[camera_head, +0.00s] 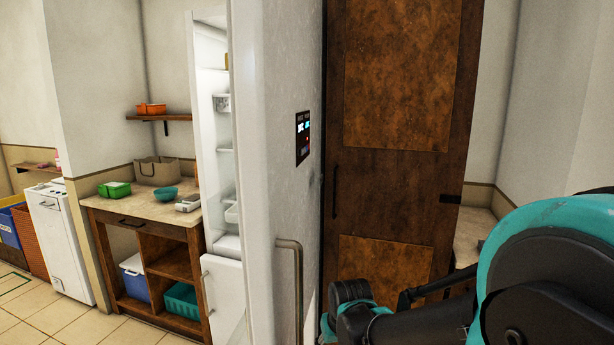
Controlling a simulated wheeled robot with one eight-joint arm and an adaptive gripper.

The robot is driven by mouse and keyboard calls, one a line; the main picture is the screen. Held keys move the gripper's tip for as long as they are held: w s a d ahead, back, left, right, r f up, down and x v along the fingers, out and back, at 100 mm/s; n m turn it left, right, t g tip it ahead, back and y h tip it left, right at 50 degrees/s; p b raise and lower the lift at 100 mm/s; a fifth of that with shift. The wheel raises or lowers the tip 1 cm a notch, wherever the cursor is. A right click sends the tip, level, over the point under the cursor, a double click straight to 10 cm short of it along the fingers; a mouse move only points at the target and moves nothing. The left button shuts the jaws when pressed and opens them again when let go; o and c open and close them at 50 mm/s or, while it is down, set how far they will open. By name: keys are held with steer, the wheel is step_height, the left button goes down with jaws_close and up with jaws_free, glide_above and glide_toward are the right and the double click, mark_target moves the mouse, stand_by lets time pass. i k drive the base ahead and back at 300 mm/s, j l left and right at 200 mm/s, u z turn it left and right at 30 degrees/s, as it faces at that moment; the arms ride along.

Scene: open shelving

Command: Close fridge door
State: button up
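The white fridge door (281,120) stands open and is seen at a steep angle in the middle of the head view. Its outer face carries a dark display panel (303,137) and a long metal handle (291,290) low down. The fridge interior (218,140), with white shelves and bins, shows to the left of the door. My arm comes in from the lower right. Its dark and teal far end, around my gripper (350,306), is just right of the door handle, and no contact is visible. The fingers cannot be made out.
A brown wooden door (400,130) stands behind my arm. Left of the fridge, a wooden counter (133,207) holds a green box (114,189), a teal bowl (166,194) and a bag (157,171). A white appliance (62,240) stands farther left. Tiled floor (110,325) at the lower left is clear.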

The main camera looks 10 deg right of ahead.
mark_target(274, 46)
steer(key=k+l+z, duration=0.15)
steer(key=k, duration=0.35)
steer(key=k+l+z, duration=0.15)
steer(key=k, duration=0.4)
